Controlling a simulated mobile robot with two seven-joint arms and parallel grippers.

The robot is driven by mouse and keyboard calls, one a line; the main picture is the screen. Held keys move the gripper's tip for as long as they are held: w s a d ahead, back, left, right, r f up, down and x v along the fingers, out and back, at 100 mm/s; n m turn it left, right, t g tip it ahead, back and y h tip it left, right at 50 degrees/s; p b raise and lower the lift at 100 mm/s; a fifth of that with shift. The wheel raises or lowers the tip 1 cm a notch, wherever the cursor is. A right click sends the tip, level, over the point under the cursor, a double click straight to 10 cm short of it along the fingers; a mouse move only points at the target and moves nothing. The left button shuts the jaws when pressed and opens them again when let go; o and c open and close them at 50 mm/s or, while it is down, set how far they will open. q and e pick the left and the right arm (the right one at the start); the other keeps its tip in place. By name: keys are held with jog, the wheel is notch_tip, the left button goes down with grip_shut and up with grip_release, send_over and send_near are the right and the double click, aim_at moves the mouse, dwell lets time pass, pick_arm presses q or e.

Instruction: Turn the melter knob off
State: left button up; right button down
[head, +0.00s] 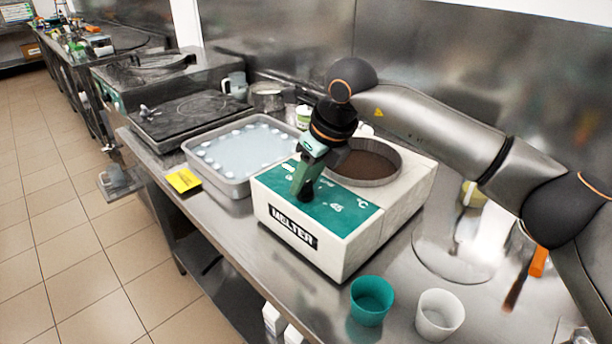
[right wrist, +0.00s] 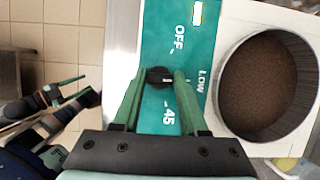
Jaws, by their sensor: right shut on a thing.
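The melter (head: 345,250) is a white box with a teal top panel (head: 345,215) and a round well of brown contents. Its black knob (right wrist: 160,77) sits on the panel, near the printed words OFF and LOW and the number 45. A small pale mark shows on the knob's right side, between OFF and 45 in the right wrist view. My right gripper (head: 306,188) reaches down from above with its green fingers closed around the knob. My left gripper (right wrist: 76,91) shows only in the right wrist view, off to the left, with its fingers apart and empty.
A metal tray (head: 190,176) with white rounded pieces around its edge stands left of the melter. A teal cup (head: 371,300) and a white cup (head: 439,314) stand in front of it. A yellow note (head: 183,181) lies near the counter's front edge.

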jog(key=n+g+p, duration=0.1)
jog(key=n, duration=0.1)
jog(key=shift+r+n, duration=0.2)
jog(key=shift+n, duration=0.2)
jog(key=shift+n+y+p, duration=0.4)
jog(key=shift+n+p, duration=0.1)
jog(key=shift+p, duration=0.05)
jog(key=n+g+p, duration=0.2)
jog(key=n+p, duration=0.1)
jog(key=n, duration=0.2)
jog(key=shift+w, duration=0.2)
pick_arm(q)
notch_tip(320, 180, up, 7)
jog(key=a+p, duration=0.1)
jog(key=p, duration=0.1)
jog(key=shift+s+f, duration=0.2)
jog(key=shift+s, duration=0.15)
pick_arm(e)
jog(key=shift+f+n+g, duration=0.1)
jog(key=shift+n+g, duration=0.8)
jog(key=shift+n, duration=1.2)
pick_arm(q)
jog(key=shift+r, duration=0.15)
pick_arm(e)
jog(key=shift+d+n, duration=0.1)
jog(key=shift+n, duration=0.4)
jog(key=shift+c, duration=2.2)
grip_release()
jog(key=shift+f, duration=0.1)
